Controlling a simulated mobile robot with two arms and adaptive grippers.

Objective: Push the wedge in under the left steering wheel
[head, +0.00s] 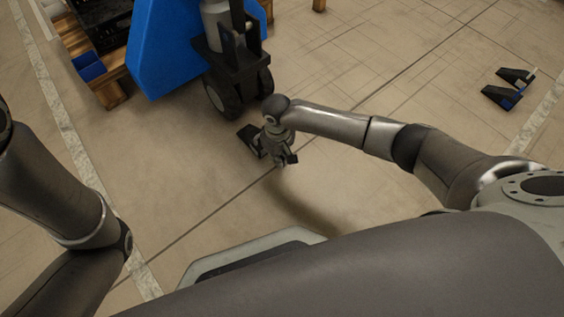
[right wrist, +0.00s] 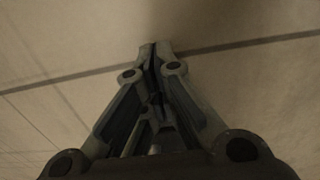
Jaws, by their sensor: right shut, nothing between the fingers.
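A blue pallet truck (head: 160,45) stands at the top of the head view with its black steering wheels, the left one (head: 222,98) and the right one (head: 264,82), on the floor. A dark wedge (head: 249,139) lies on the floor just in front of the wheels, partly hidden behind my right gripper (head: 287,160). A small gap of floor seems to show between wedge and left wheel; contact cannot be told. My right gripper is shut and empty, pointing down beside the wedge. In the right wrist view its fingers (right wrist: 155,52) meet over bare floor. My left gripper is out of view.
Two more dark wedges, one (head: 502,97) with a blue mark and one (head: 515,76) behind it, lie at the far right. A wooden pallet (head: 108,92) with dark crates stands at the upper left. The floor between is clear.

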